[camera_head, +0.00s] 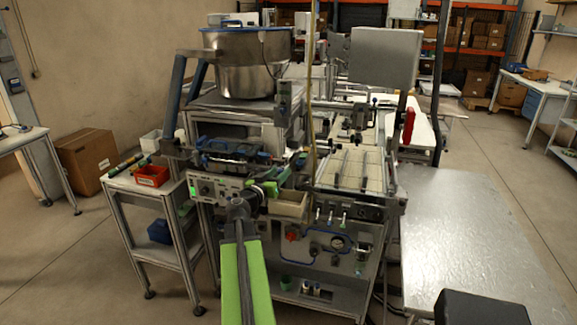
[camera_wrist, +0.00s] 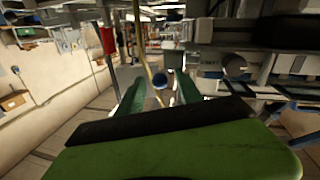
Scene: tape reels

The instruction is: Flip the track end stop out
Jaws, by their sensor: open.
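My gripper (camera_head: 266,187) is at the front of the tape reel machine, beside its control panel (camera_head: 216,190). In the wrist view its two green fingers (camera_wrist: 159,88) stand apart. A dark blue round knob (camera_wrist: 159,80) shows between the fingers and beyond their tips. I cannot tell whether the fingers touch it. I cannot pick out the track end stop with certainty; it is small or hidden by my gripper in the head view. The pale track bed (camera_head: 350,168) lies to the right of my gripper.
A beige bin (camera_head: 290,205) sits just right of my gripper. A steel bowl (camera_head: 243,62) stands above at the back. A red bin (camera_head: 151,176) is on the side table to the left. A bare metal table (camera_head: 470,235) stands to the right.

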